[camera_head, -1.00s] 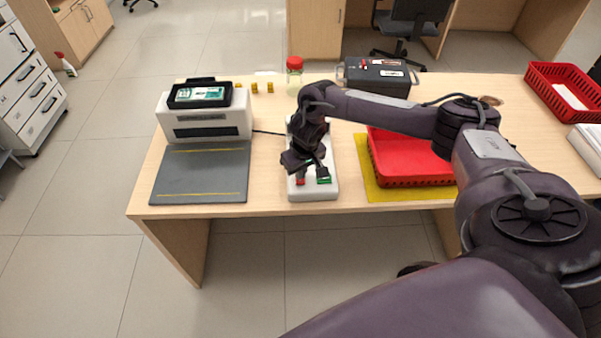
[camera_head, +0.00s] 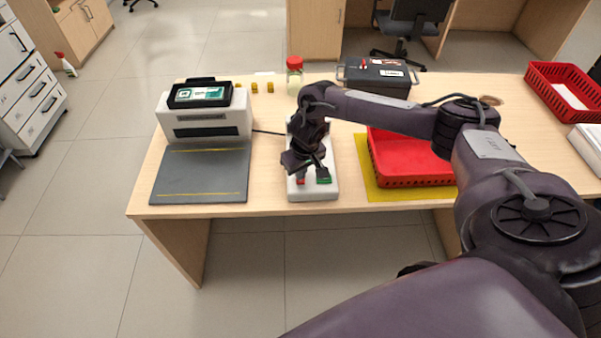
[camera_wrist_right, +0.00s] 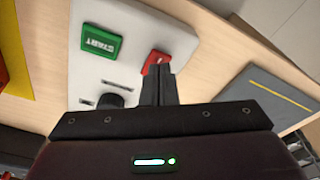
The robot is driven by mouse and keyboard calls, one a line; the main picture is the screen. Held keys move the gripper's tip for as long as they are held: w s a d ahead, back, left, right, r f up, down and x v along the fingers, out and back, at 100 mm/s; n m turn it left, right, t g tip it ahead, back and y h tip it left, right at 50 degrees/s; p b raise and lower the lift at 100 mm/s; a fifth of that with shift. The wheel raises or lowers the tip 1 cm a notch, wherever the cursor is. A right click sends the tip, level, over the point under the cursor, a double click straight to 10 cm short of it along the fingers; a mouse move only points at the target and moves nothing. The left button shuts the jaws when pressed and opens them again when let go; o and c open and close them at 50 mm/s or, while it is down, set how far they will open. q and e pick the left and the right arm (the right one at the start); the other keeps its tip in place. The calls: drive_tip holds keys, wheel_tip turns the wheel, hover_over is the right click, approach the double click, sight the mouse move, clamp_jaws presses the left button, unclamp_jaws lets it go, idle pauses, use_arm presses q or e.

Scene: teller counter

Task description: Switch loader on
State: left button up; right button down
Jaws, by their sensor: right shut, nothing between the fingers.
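A white control box (camera_head: 313,193) lies near the front edge of the desk. It carries a red rocker switch (camera_wrist_right: 156,61) on its left side in the head view and a green START button (camera_wrist_right: 101,43) on its right. A dark round knob (camera_wrist_right: 110,100) also shows in the right wrist view. My right gripper (camera_wrist_right: 158,71) is shut and empty, its fingertips at the edge of the red switch. I cannot tell whether they touch it. In the head view my right gripper (camera_head: 306,172) covers much of the box. My left gripper is not in view.
A white machine (camera_head: 205,123) with a dark pad (camera_head: 203,180) stands left of the box. A red tray (camera_head: 412,160) on a yellow mat (camera_head: 375,193) stands to the right. A red-lidded jar (camera_head: 294,76) and a dark case (camera_head: 378,76) stand behind.

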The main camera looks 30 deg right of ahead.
sight(300, 182)
drive_tip(key=shift+f+b, duration=0.35)
drive_tip(key=shift+f, duration=0.45)
wheel_tip(300, 182, up, 7)
drive_tip(key=p, duration=0.8)
drive_tip(key=shift+r, duration=0.1)
idle(0.3)
drive_tip(key=shift+a, duration=0.1)
idle(0.3)
